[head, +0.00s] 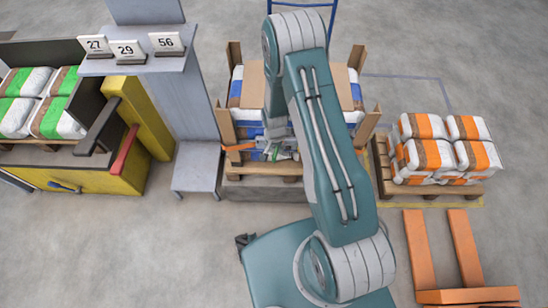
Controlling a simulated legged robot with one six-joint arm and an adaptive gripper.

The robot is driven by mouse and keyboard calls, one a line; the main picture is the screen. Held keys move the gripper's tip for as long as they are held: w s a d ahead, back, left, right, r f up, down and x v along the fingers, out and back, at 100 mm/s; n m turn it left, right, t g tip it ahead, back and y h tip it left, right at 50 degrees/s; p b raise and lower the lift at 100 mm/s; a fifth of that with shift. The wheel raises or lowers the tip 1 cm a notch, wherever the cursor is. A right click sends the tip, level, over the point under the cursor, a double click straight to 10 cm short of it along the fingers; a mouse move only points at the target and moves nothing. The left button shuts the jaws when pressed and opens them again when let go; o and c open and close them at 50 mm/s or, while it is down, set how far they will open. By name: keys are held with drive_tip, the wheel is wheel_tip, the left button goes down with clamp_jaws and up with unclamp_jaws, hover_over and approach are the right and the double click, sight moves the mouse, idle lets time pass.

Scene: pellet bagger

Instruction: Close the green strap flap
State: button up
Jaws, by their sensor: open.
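My gripper (277,149) is at the front of the middle pallet stack, in front of bags with blue bands (235,93). It looks small and grey, with its jaws apart. A small patch of green (284,155) shows right at the gripper; it may be the green strap flap, but its shape and how far it stands open are too small to tell. An orange strip (239,147) sticks out to the left of the gripper at the stack's front left corner. My teal arm hides the middle and right of the stack's front.
Wooden corner posts (225,124) and cardboard (254,85) surround the stack. Orange-banded bags (429,155) stand on a pallet at right, with orange forks (465,248) below. A grey column and step (197,166) and yellow machine (147,115) stand left. Open floor lies at lower left.

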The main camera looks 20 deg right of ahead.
sight(274, 156)
wheel_tip(274, 156, down, 8)
drive_tip(key=shift+a+r, duration=0.15)
drive_tip(key=shift+r, duration=0.1)
clamp_jaws()
